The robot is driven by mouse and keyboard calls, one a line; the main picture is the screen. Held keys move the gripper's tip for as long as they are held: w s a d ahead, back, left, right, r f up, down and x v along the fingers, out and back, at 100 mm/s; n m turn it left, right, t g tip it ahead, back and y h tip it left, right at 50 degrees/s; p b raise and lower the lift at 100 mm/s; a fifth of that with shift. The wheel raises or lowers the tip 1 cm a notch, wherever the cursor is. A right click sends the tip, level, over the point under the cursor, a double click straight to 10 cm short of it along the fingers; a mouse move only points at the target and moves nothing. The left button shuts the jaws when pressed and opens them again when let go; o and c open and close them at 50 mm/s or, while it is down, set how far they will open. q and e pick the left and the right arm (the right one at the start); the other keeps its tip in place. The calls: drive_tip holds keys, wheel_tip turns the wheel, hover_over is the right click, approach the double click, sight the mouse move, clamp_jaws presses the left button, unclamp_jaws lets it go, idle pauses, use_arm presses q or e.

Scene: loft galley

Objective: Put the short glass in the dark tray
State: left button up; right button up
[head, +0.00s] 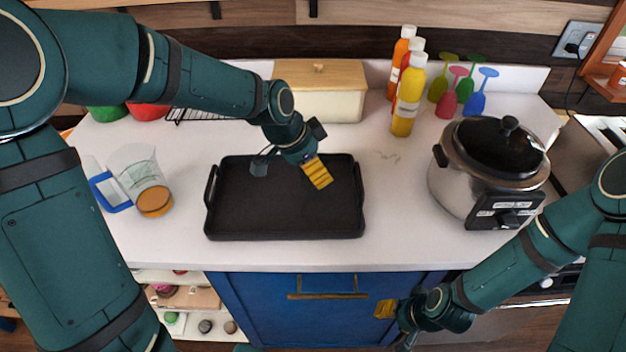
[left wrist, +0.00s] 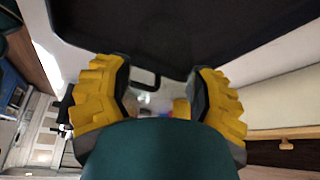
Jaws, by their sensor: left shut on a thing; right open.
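The dark tray (head: 285,222) lies flat on the white counter, with a handle at each end. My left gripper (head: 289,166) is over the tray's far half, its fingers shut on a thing. That thing is barely visible between the fingers and looks like the clear short glass (head: 307,157). Whether it touches the tray floor I cannot tell. In the left wrist view the yellow-padded fingers (left wrist: 160,95) stand apart with the tray (left wrist: 170,30) beyond them. My right gripper (head: 393,325) is open and empty, low in front of the blue cabinet.
A cream box (head: 320,95) is behind the tray. Bottles (head: 407,105), coloured goblets (head: 468,92) and a cooker (head: 470,185) stand right. Counter between tray and cooker is clear.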

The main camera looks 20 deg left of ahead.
use_arm(q)
drive_tip(key=shift+f+b, duration=0.3)
drive_tip(key=shift+f, duration=1.55)
drive_tip(key=o, duration=1.4)
drive_tip(key=shift+f, duration=0.1)
drive_tip(key=shift+c, duration=0.2)
drive_tip(key=shift+a+r, duration=0.1)
drive_tip(key=shift+r, duration=0.3)
drive_tip(key=p+v, duration=0.2)
drive_tip(key=v, duration=0.9)
drive_tip(key=shift+r, duration=0.15)
